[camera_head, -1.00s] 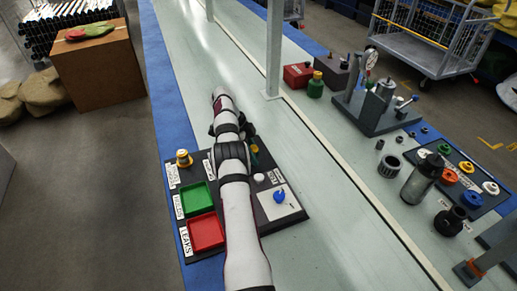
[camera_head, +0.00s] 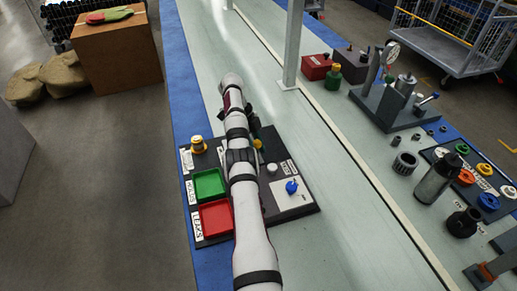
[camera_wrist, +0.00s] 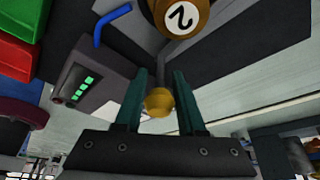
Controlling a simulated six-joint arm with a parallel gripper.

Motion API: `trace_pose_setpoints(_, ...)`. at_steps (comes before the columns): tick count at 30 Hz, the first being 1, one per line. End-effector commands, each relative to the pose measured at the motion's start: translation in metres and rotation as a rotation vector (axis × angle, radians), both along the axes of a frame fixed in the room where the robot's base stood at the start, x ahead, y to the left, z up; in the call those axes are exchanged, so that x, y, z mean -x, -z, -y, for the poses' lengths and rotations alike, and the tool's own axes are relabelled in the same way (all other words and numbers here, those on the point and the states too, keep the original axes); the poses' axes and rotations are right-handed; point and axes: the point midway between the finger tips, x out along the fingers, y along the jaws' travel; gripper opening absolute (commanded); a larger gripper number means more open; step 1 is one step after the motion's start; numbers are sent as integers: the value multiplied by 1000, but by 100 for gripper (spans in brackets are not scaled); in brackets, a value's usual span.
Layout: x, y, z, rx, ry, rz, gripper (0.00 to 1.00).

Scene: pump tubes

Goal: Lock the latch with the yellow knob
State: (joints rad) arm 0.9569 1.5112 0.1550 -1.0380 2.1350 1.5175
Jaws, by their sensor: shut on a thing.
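The yellow knob (camera_wrist: 158,103) sits between the two dark green fingers of my gripper (camera_wrist: 160,77) in the wrist view. The fingers are shut on it. A dark lever runs up from the knob toward a round brown-orange part marked "2" (camera_wrist: 182,15). My arm hides most of the gripper and latch there.
The dark board (camera_head: 300,208) holds a green tray (camera_head: 208,184), a red tray (camera_head: 215,219), a yellow-topped part (camera_head: 198,145) and a blue knob (camera_head: 291,186). A grey box with green lights (camera_wrist: 90,85) is left of the fingers. A post (camera_head: 292,45) stands beyond.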

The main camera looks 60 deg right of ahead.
Motion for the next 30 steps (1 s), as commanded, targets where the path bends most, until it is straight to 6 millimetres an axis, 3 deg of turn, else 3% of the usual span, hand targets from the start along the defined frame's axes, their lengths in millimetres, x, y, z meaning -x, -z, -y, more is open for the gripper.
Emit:
trace_pose_setpoints(5,2,0,0,-3,7,-4,0)
trace_pose_setpoints(6,2,0,0,-3,7,-4,42)
trace_pose_setpoints(9,2,0,0,-3,6,-3,60)
trace_pose_setpoints(19,1,-2,0,-1,3,-2,62)
trace_pose_setpoints(26,2,-44,0,0,3,-1,62)
trace_pose_setpoints(30,14,-49,2,-5,1,-10,62)
